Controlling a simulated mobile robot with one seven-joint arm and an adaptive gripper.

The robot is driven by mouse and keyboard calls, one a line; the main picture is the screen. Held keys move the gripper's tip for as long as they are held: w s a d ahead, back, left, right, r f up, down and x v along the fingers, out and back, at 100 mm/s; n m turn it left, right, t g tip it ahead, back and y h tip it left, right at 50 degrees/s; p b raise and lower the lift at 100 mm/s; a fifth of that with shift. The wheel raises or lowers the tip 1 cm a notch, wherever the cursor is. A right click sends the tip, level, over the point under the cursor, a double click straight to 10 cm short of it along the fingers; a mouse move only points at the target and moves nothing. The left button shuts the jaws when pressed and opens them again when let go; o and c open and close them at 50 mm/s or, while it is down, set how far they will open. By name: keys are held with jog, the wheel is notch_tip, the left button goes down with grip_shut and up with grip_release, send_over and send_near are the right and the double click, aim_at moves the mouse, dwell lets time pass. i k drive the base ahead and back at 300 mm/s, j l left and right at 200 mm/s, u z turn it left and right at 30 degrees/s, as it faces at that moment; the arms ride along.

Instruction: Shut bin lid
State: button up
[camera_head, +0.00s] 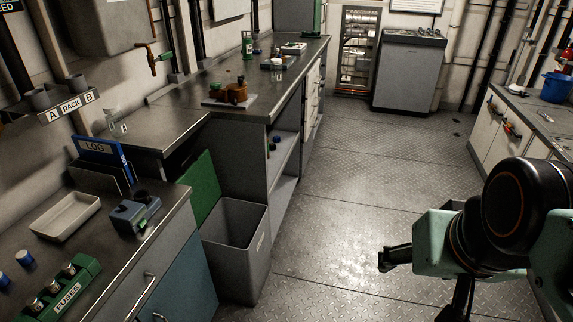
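The grey bin (243,265) stands on the floor between the front counter and the middle counter. Its top is open and I see into its dark inside. Its green lid (203,190) stands raised along the bin's left side, tilted up towards the counter. My gripper (420,284) is at the lower right, above the floor and well to the right of the bin. Its two dark fingers are spread apart with nothing between them. The far finger's tip may run past the bottom edge of the picture.
Bare metal floor (345,205) lies between my gripper and the bin. A blue-grey cabinet with handles (178,290) stands beside the bin at the front left. The middle counter with an open shelf (285,165) stands behind it. A right-hand counter holds a blue bucket (555,88).

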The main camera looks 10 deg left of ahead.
aim_at(201, 175)
jog(key=u, duration=1.35)
